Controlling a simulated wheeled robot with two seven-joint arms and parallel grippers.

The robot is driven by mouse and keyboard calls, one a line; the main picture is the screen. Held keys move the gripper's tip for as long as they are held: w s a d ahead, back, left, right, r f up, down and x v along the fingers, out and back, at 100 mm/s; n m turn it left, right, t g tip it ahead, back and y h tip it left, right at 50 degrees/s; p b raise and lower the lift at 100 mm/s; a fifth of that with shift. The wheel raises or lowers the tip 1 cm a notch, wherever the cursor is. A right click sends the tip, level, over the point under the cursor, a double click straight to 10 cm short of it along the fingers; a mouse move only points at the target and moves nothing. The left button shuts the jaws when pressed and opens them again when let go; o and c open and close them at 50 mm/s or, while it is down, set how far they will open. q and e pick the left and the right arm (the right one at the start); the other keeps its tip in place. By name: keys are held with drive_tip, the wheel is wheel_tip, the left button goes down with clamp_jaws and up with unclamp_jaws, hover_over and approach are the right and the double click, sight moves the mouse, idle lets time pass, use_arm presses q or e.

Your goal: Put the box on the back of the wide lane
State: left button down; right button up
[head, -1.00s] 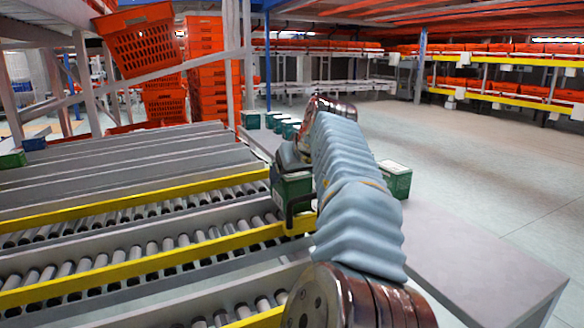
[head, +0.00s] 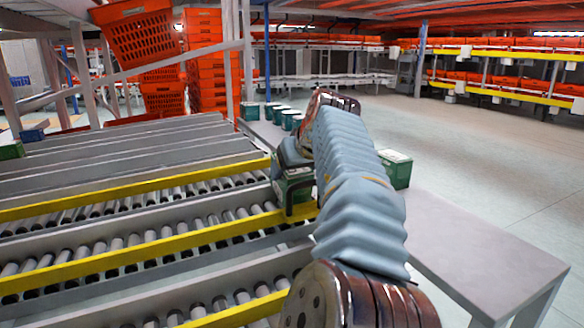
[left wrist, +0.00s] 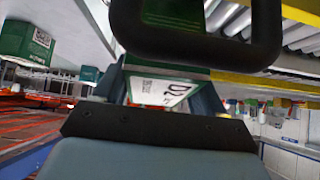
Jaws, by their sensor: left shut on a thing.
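The box (head: 293,190) is green with a pale top, and my left gripper (head: 294,187) is shut on it. It is held at the right ends of the roller lanes, close to the grey table; any gap below it is unclear. In the left wrist view the box shows a white printed face (left wrist: 163,91) between the gripper's dark parts (left wrist: 165,75). The roller lanes (head: 120,242) run to the left, split by yellow rails; which is the wide lane is not certain. My left arm hides part of the table. My right gripper is not in view.
A grey table (head: 455,240) stands right of the lanes. Another green box (head: 396,168) sits on it beside my arm, and several more green boxes (head: 281,115) stand at its far end. Orange totes (head: 205,60) are stacked behind. The floor to the right is clear.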

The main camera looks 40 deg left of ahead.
use_arm(q)
drive_tip(key=shift+s+d+f, duration=0.15)
drive_tip(key=shift+d+f, duration=0.05)
drive_tip(key=shift+d, duration=0.1)
drive_tip(key=shift+r, duration=0.1)
unclamp_jaws()
drive_tip(key=shift+r, duration=0.1)
drive_tip(key=p+v, duration=0.1)
drive_tip(key=v, duration=1.2)
drive_tip(key=shift+s+d+r, duration=0.2)
drive_tip(key=shift+d+r, duration=0.05)
drive_tip(key=shift+d, duration=0.05)
